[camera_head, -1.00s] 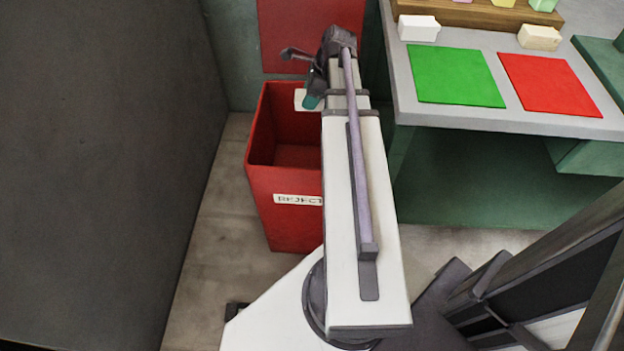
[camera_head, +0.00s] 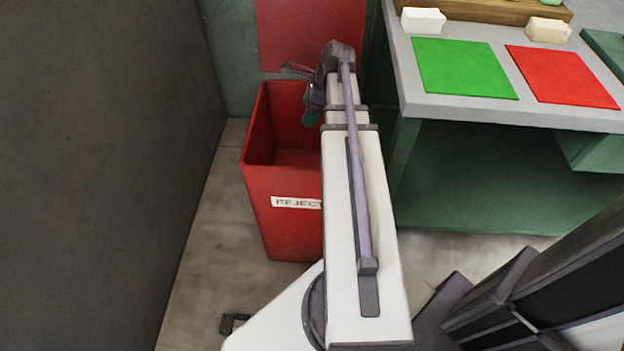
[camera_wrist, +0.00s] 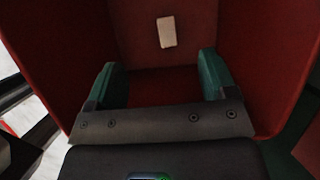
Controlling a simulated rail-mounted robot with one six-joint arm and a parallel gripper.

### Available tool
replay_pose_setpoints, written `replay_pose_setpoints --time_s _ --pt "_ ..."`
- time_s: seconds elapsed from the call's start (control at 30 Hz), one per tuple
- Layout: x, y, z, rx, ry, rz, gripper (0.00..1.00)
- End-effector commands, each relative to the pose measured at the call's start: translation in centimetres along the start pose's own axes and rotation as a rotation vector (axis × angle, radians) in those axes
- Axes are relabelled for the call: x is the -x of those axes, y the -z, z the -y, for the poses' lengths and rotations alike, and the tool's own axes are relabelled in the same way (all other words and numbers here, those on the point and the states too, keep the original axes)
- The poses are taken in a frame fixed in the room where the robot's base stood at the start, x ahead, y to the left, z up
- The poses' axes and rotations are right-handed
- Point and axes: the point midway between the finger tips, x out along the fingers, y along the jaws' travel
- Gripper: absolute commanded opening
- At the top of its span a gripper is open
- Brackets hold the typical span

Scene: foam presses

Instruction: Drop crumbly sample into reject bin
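The red reject bin (camera_head: 292,230) stands on the floor left of my arm, with a white "REJECT" label on its front. My gripper (camera_head: 309,118) is over the bin's opening at its right side. In the wrist view my gripper (camera_wrist: 162,85) has its two green fingers spread wide with nothing between them. A small white block, the sample (camera_wrist: 166,32), shows inside the bin (camera_wrist: 265,70) in the wrist view, beyond the fingertips and apart from them. In the head view the sample is hidden.
A grey-topped bench with a green mat (camera_head: 464,68) and a red mat (camera_head: 562,77) is at the right. A white block (camera_head: 423,20) and a cream block (camera_head: 548,31) stand behind the mats by a wooden rack (camera_head: 490,11). A dark wall (camera_head: 100,170) is at the left.

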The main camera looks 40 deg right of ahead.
Motion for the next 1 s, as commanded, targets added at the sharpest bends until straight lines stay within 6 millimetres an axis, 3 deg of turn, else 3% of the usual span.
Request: replay_pose_setpoints --time_s 0.33,0.47,0.73,0.83,1.0 --pt "0.7 -0.1 0.0 0.0 0.0 0.0 0.82" --pt "2.9 -0.3 0.0 -0.001 0.0 0.0 0.82" --pt "9.8 -0.5 0.0 -0.002 0.0 0.0 0.82" --pt "11.0 -0.3 0.0 -0.001 0.0 0.0 0.82" --pt "10.9 0.0 0.0 0.001 0.0 0.0 0.82"
